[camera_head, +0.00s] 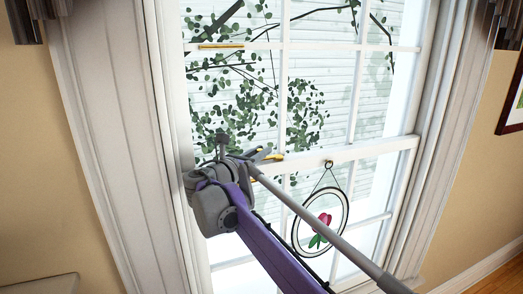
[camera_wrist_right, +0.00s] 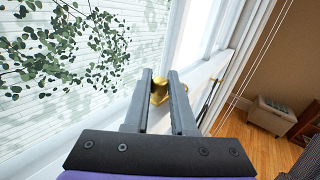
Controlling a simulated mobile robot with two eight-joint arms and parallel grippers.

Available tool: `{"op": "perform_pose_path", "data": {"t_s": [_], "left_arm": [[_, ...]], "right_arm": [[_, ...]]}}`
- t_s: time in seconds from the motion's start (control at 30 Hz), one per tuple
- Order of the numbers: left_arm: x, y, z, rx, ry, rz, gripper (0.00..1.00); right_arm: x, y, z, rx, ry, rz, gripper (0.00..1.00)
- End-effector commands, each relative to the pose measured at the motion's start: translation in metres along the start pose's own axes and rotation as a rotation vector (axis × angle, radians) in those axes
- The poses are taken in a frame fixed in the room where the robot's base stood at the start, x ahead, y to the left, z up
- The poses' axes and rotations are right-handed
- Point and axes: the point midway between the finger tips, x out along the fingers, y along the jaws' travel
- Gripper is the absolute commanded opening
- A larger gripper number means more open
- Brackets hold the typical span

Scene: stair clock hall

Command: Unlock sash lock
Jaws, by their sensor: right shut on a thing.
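The brass sash lock (camera_wrist_right: 159,86) sits on the white meeting rail of the window, between the fingers of my right gripper (camera_wrist_right: 160,76) in the right wrist view. The fingers are shut on the lock; its lever and exact angle are hard to make out. In the head view my right gripper (camera_head: 264,155) is at the meeting rail, with a little yellow brass showing beside its fingers. The grey wrist covers part of the rail there. My left gripper is not in view.
A round stained-glass ornament (camera_head: 320,222) with a pink flower hangs from the rail, right of the gripper. A long grey rod (camera_head: 325,225) crosses in front of the window.

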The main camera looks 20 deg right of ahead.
Motion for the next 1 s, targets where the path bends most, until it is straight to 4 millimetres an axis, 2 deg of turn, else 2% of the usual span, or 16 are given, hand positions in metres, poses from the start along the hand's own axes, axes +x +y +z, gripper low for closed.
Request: {"op": "perform_pose_path", "data": {"t_s": [0.33,0.37,0.5,0.53,1.0], "left_arm": [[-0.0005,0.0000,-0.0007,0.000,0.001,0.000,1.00],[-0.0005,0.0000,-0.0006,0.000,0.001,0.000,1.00],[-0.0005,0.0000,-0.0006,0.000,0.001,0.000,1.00],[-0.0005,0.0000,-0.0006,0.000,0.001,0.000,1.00],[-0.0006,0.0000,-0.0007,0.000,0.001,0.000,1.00]], "right_arm": [[0.0007,0.0017,-0.0002,-0.003,-0.001,-0.014,0.00],[0.0007,0.0017,-0.0002,-0.003,-0.001,-0.014,0.25],[0.0007,0.0017,-0.0004,-0.002,-0.001,-0.013,0.50],[0.0007,0.0018,-0.0005,-0.002,-0.001,-0.013,0.54],[0.0003,0.0031,-0.0001,-0.002,-0.001,-0.009,0.54]]}}
